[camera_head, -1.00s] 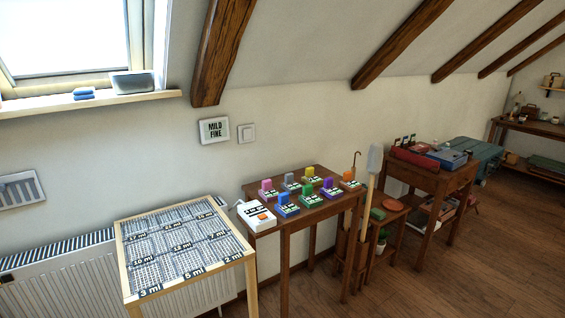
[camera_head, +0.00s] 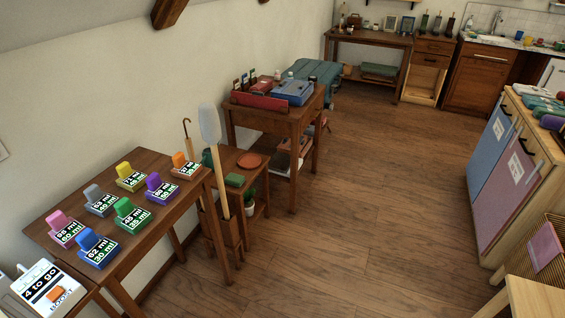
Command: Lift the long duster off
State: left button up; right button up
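The long duster (camera_head: 213,135) has a pale grey-blue flat head and a long light wooden handle. It stands nearly upright, leaning slightly, with its lower end in a brown wooden holder (camera_head: 226,230) on the floor beside the table with the coloured blocks. A hooked cane-like handle (camera_head: 187,139) rises behind it to the left. The duster's bottom end is hidden inside the holder. Neither of my grippers is in view, and nothing touches the duster.
A wooden table (camera_head: 163,228) with several coloured numbered blocks stands at the left. A small stand (camera_head: 250,190) and a side table (camera_head: 297,116) are behind the duster. The floor (camera_head: 370,210) to the right is open, up to a cabinet (camera_head: 510,160).

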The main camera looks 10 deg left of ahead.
aim_at(208, 117)
jog(key=i+l+z, duration=0.1)
jog(key=i+z, duration=0.15)
jog(key=i, duration=0.65)
jog(key=i+z, duration=0.3)
jog(key=i, duration=0.6)
jog(key=i+l+u, duration=0.1)
jog(key=i+u, duration=0.15)
jog(key=i, duration=0.25)
jog(key=i+l+u, duration=0.2)
jog(key=i, duration=0.3)
jog(key=i+l+u, duration=0.25)
jog(key=i, duration=0.2)
